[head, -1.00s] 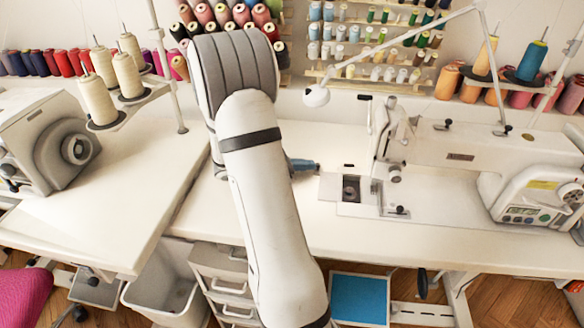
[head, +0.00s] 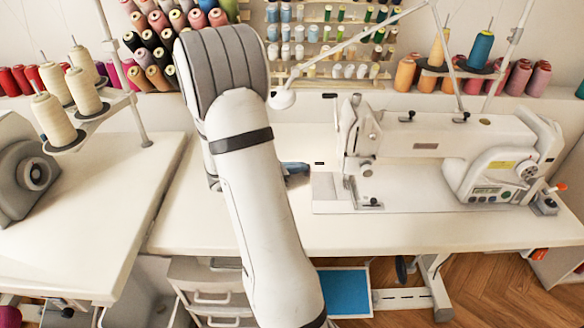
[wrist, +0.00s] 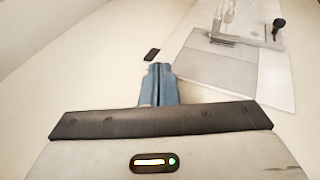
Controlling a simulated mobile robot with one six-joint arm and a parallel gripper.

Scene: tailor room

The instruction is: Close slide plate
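The slide plate (head: 328,187) is a grey metal plate at the left end of the sewing machine's bed, left of the needle area. It lies flat, and no dark opening shows beside it. It also shows in the wrist view (wrist: 215,66), ahead and to the right of my gripper. My gripper (head: 304,170) has blue fingers, seen close together in the wrist view (wrist: 160,70), with only a thin line between them. Nothing shows between the fingers. They are just left of the plate, apart from it in the wrist view.
The white sewing machine (head: 440,150) stands on the white table (head: 420,235), its head over the bed. Thread cones (head: 87,97) stand at the left. The tabletop around my gripper is mostly clear.

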